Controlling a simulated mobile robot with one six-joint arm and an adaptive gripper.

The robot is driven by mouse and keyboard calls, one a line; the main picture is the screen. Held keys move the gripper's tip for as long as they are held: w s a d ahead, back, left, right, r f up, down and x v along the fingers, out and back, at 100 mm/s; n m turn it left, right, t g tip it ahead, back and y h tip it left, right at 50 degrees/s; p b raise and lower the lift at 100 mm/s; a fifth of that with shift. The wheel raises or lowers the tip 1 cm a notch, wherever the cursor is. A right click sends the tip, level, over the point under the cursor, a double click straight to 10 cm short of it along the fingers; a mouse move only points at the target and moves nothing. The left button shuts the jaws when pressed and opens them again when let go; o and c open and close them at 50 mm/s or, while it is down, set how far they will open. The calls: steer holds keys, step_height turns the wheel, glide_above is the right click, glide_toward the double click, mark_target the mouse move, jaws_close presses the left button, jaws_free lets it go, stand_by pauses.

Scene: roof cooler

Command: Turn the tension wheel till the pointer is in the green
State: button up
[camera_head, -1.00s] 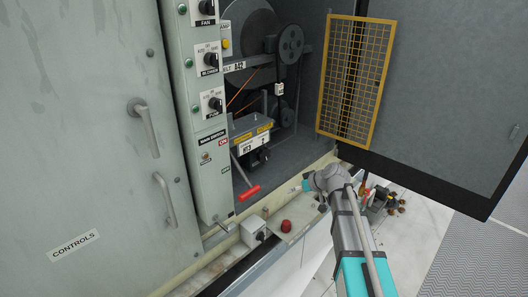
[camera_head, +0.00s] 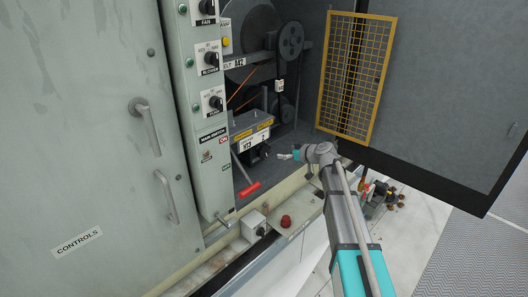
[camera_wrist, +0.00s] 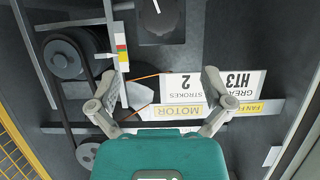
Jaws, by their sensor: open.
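My gripper (camera_head: 285,156) reaches into the open cabinet bay, right of the motor labels. In the wrist view its two fingers (camera_wrist: 160,78) are spread wide and nothing is between them. A small strip with red, yellow and green bands (camera_wrist: 121,47) shows beyond the left finger; I cannot make out where its pointer stands. A dark round knob or wheel with a white mark (camera_wrist: 157,22) is at the top of the wrist view, apart from the fingers; I cannot tell whether it is the tension wheel. A dark part (camera_head: 262,154) shows below the labels in the head view.
A belt pulley (camera_wrist: 65,57) is left of the fingers. The motor label plate (camera_wrist: 180,111) lies behind them. A yellow mesh guard (camera_head: 357,75) is on the open door at right.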

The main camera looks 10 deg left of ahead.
mark_target(266, 150)
steer(key=b+x, duration=0.5)
steer(key=x, duration=0.8)
steer(key=shift+w+a+f, duration=0.15)
steer(key=shift+f, duration=0.05)
steer(key=c, duration=0.8)
